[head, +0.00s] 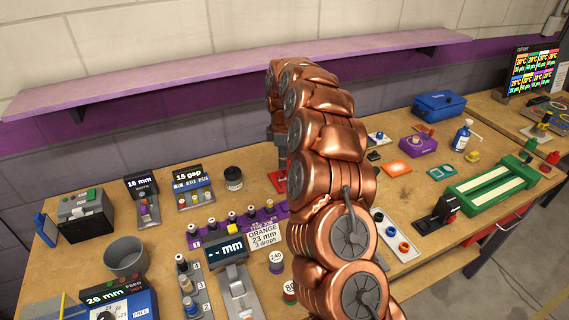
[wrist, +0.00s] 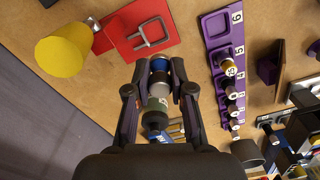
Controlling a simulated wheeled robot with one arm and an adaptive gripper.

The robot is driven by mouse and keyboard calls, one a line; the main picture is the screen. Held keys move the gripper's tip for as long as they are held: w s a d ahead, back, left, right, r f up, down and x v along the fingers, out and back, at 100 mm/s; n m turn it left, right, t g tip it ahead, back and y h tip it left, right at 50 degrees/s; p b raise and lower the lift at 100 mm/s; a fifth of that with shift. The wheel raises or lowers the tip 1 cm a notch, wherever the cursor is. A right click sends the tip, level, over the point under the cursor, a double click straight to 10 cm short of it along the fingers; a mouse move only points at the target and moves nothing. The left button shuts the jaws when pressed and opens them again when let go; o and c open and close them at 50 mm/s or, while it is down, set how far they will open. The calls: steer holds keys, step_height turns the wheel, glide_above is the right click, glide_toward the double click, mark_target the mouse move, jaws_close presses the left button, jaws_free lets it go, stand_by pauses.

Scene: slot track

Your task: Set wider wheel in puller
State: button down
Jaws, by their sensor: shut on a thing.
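In the wrist view my gripper (wrist: 160,72) is shut on a small upright-looking cylindrical piece (wrist: 158,88) with a blue end, a pale band and a dark grey-green body. I cannot tell its width against other wheels. Ahead of it lies a red plate (wrist: 118,33) with a square grey metal frame (wrist: 150,32) on it, which looks like the puller. The held piece is apart from the frame. In the head view the red plate (head: 277,182) shows partly, behind my arm, which hides much of the gripper area.
A purple rack with numbered slots (wrist: 217,27) stands to the right in the wrist view and holds several small pieces. A yellow cylinder (wrist: 60,54) stands beside the red plate. In the head view a grey cup (head: 126,258) and display stands (head: 188,178) crowd the bench's left.

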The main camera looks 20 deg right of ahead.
steer(key=shift+w+d+f+n, duration=0.35)
steer(key=shift+d+n, duration=0.15)
steer(key=shift+n, duration=0.2)
steer(key=shift+f, duration=0.1)
glide_above(285, 184)
steer(key=shift+w+a+f+b, duration=0.1)
steer(key=shift+f+b, duration=0.2)
steer(key=shift+f, duration=2.15)
steer(key=shift+f+b, duration=0.5)
steer(key=shift+f, duration=0.55)
steer(key=shift+f, duration=0.15)
steer(key=c, duration=0.9)
jaws_free()
steer(key=shift+c, duration=0.2)
step_height(285, 184, up, 12)
steer(key=shift+f, duration=0.1)
